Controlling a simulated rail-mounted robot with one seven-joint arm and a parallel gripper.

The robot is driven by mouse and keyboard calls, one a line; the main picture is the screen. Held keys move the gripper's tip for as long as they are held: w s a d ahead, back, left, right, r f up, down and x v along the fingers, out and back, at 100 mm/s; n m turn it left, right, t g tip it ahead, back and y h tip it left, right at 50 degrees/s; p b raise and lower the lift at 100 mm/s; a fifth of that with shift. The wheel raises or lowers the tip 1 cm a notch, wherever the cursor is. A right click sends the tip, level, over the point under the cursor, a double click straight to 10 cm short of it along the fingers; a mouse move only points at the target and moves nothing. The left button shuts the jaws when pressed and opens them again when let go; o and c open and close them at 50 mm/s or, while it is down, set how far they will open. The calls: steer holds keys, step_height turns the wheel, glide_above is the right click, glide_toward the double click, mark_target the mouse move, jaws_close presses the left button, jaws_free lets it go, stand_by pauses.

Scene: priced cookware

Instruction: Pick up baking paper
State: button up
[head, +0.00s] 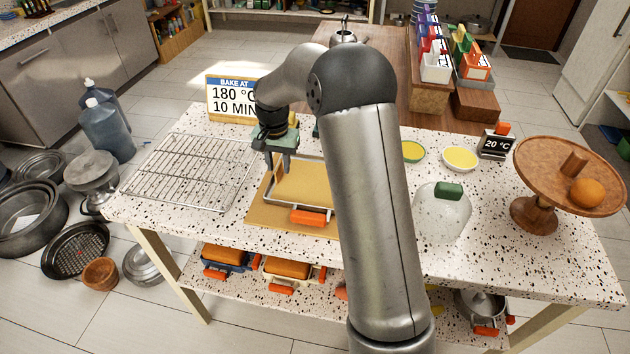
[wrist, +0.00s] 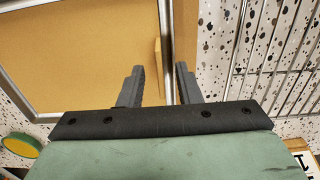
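A metal-rimmed tray (head: 298,209) stands on the speckled counter, with an orange piece at its front edge. Its inside is covered by a flat tan surface (head: 305,184), which looks like baking paper; it also shows in the wrist view (wrist: 80,55). A small tan tab (wrist: 157,72) stands up at the tray's inner side. A brown sheet or board (head: 262,215) lies under the tray. My gripper (head: 281,172) points down at the tray's back left edge. In the wrist view its fingers (wrist: 158,67) are apart, with the tab and rim appearing between them. My arm hides the tray's right part.
A wire rack (head: 190,172) lies left of the tray. A "180 °C, 10 MIN" sign (head: 232,99) stands behind. More pans sit on the lower shelf.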

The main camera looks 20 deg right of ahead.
jaws_close()
